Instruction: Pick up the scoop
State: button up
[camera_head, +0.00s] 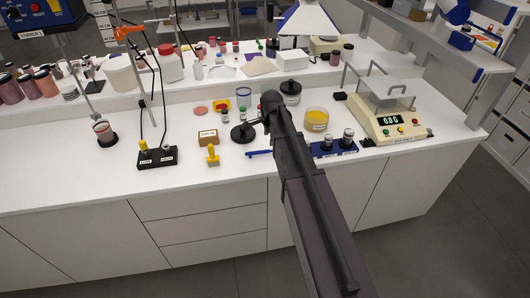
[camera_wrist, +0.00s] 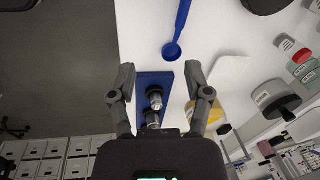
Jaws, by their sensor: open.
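The blue scoop (camera_wrist: 179,30) lies on the white bench in the wrist view, its round bowl towards my gripper and its handle running up to the picture's top edge. In the head view a blue handle end (camera_head: 257,153) shows near the bench's front edge; my arm hides the rest. My gripper (camera_wrist: 160,74) is open and empty in the wrist view. The scoop's bowl appears just beyond the fingertips, nearer the right finger, and apart from them. The gripper's fingers cannot be made out in the head view.
A blue rack (camera_head: 333,147) with vials stands right of my arm; it appears between my fingers in the wrist view (camera_wrist: 165,84). A yellow dish (camera_head: 316,120) and a balance (camera_head: 390,125) stand nearby. A small yellow-topped item (camera_head: 212,156) stands left, with clear bench in front.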

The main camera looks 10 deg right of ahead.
jog(key=shift+w+d+r+m, duration=0.1)
jog(key=shift+w+m, duration=0.5)
jog(key=shift+w, duration=0.25)
jog(key=shift+w+d+r+m, duration=0.1)
jog(key=shift+w+m, duration=0.5)
jog(key=shift+w, duration=0.25)
jog(key=shift+f, duration=0.1)
jog(key=b, duration=0.8)
send_over(268, 151)
jog(key=f, duration=0.8)
jog(key=shift+s+a+f, duration=0.15)
jog(key=shift+s+a, duration=0.05)
jog(key=shift+a, duration=0.05)
jog(key=shift+f+b, duration=0.15)
jog(key=shift+b, duration=0.15)
jog(key=f+b, duration=0.4)
jog(key=b, duration=0.1)
jog(key=shift+w+d+f, duration=0.2)
jog(key=shift+w+f, duration=0.2)
grip_shut()
